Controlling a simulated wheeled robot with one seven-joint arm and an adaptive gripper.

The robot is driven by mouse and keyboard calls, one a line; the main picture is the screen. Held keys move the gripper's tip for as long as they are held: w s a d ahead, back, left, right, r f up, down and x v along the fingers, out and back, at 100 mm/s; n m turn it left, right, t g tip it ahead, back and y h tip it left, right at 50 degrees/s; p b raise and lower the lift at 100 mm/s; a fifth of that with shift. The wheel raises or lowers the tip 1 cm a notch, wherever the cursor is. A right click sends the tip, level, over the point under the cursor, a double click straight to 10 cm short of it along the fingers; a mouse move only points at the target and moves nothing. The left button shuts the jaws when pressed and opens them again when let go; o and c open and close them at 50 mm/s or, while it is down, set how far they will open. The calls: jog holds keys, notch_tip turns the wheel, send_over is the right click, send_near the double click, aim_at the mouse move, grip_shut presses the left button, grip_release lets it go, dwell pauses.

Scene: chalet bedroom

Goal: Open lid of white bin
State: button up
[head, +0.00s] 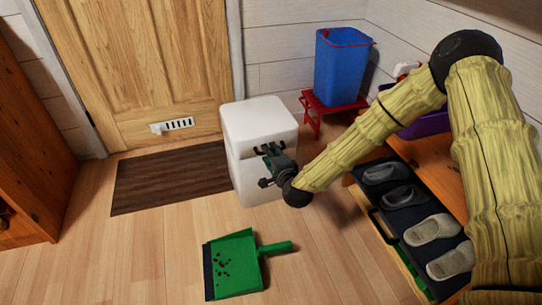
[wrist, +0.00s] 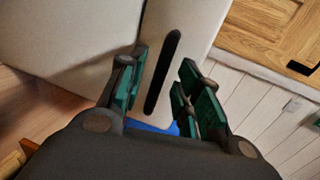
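The white bin (head: 262,122) stands upright on the floor in front of the wooden door, and its lid looks shut. In the wrist view the white bin (wrist: 80,35) fills the upper left, with a dark slot-like strip (wrist: 162,72) on its face. My gripper (head: 268,166) is at the bin's front in the head view. In the wrist view my gripper (wrist: 160,85) has its green-padded fingers spread on either side of the dark strip, with nothing between them that I can see held. I cannot tell whether the fingers touch the bin.
A dark mat (head: 165,180) lies left of the bin. A green dustpan (head: 233,265) with dark bits lies on the floor in front. A blue bin (head: 340,72) stands on a red stool (head: 316,109) behind right. A shoe rack (head: 376,215) stands right.

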jog(key=shift+x, duration=1)
grip_shut()
jog(key=shift+d, duration=0.1)
